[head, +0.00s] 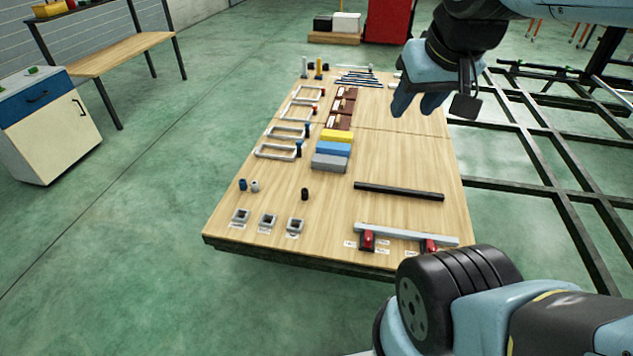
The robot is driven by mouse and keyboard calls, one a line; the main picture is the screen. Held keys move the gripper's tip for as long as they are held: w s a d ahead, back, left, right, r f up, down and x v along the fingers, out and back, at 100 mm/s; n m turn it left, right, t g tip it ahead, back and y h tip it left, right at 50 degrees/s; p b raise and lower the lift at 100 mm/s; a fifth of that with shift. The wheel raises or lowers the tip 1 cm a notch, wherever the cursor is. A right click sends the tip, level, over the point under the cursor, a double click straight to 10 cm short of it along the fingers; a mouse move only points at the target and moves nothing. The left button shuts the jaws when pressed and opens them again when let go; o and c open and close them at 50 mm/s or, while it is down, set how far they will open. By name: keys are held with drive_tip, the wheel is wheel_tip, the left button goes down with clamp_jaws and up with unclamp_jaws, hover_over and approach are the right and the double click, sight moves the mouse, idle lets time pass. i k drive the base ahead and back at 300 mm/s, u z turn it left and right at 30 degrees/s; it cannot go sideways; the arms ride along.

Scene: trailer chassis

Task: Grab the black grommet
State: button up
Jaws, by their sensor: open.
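The black grommet (305,194) is a small dark cylinder that stands on the wooden table (330,215) near its front. My gripper (436,106) is open, seen in the upper right above the far right part of the table. It is well above and apart from the black grommet, and nothing shows between its fingers.
Three grey square sockets (268,221) sit at the front edge. A black bar (398,191) and a grey bar on red clamps (405,234) lie to the right. Coloured blocks (333,149) and grey frames (278,151) stand behind. The dark chassis (545,186) is at right.

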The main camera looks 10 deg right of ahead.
sight(303, 191)
drive_tip(key=z, duration=0.1)
drive_tip(key=i, duration=1)
drive_tip(key=u, duration=0.1)
